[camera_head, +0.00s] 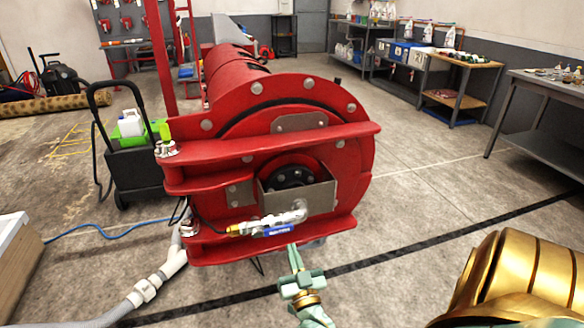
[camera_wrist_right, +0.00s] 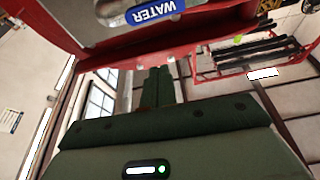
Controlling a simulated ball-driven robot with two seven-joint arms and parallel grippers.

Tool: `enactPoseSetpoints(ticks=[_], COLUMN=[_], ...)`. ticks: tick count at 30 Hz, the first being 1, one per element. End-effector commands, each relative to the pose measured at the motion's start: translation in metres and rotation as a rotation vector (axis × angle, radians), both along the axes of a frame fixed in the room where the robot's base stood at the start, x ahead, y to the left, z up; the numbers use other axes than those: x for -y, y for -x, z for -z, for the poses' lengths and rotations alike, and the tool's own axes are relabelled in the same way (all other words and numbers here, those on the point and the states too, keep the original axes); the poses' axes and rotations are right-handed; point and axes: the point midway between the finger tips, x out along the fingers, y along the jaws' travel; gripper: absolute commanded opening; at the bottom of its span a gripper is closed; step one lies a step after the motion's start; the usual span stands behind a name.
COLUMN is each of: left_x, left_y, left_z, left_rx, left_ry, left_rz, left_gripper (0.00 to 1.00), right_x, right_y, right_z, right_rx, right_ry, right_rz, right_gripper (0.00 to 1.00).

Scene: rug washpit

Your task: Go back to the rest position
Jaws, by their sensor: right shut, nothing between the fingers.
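My right gripper (camera_head: 294,252) is pale green and comes up from the bottom of the head view. Its fingers are together with nothing between them. The tips are just below the blue valve lever (camera_head: 277,231) on the front of the red drum machine (camera_head: 270,165). In the right wrist view the closed fingers (camera_wrist_right: 158,82) point toward the red machine, and the blue lever marked WATER (camera_wrist_right: 153,12) shows at the top edge. I cannot tell whether the fingertips touch anything. My left gripper is not in view.
A grey hose (camera_head: 150,287) runs along the floor at lower left. A black trolley (camera_head: 133,160) with a green crate stands left of the machine. A metal table (camera_head: 550,85) is at right. The floor (camera_head: 430,190) right of the machine is open.

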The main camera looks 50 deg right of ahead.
Motion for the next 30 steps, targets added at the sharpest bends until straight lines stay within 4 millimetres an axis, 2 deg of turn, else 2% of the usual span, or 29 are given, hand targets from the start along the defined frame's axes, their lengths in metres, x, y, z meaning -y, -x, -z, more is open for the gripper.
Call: enactPoseSetpoints(ticks=[14, 17, 20, 21, 23, 24, 26, 27, 29, 30], left_x=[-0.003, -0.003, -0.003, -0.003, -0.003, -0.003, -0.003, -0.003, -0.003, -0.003], left_y=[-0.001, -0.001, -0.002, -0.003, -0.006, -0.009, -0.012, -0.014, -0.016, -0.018], left_z=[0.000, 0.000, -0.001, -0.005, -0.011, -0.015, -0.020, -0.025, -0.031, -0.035], left_rx=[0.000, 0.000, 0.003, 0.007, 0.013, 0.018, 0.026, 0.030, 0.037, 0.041], left_ry=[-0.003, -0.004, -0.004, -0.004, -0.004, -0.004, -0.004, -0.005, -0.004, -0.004], left_rz=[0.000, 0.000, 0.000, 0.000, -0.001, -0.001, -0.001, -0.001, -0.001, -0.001], left_gripper=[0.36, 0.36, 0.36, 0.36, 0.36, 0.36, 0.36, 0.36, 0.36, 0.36], right_x=[0.000, -0.007, -0.039, -0.056, -0.083, -0.100, -0.122, -0.136, -0.152, -0.160], right_y=[-0.002, -0.009, -0.013, -0.005, 0.016, 0.037, 0.074, 0.103, 0.150, 0.183], right_z=[0.003, 0.032, 0.092, 0.120, 0.162, 0.188, 0.223, 0.243, 0.267, 0.281], right_rx=[-0.014, -0.130, -0.354, -0.467, -0.644, -0.759, -0.929, -1.038, -1.196, -1.299], right_ry=[-0.015, -0.065, -0.145, -0.175, -0.213, -0.233, -0.254, -0.263, -0.269, -0.269], right_rz=[-0.010, -0.049, -0.142, -0.190, -0.257, -0.298, -0.353, -0.386, -0.430, -0.455], right_gripper=[0.00, 0.00, 0.00, 0.00, 0.00, 0.00, 0.00, 0.00, 0.00, 0.00])
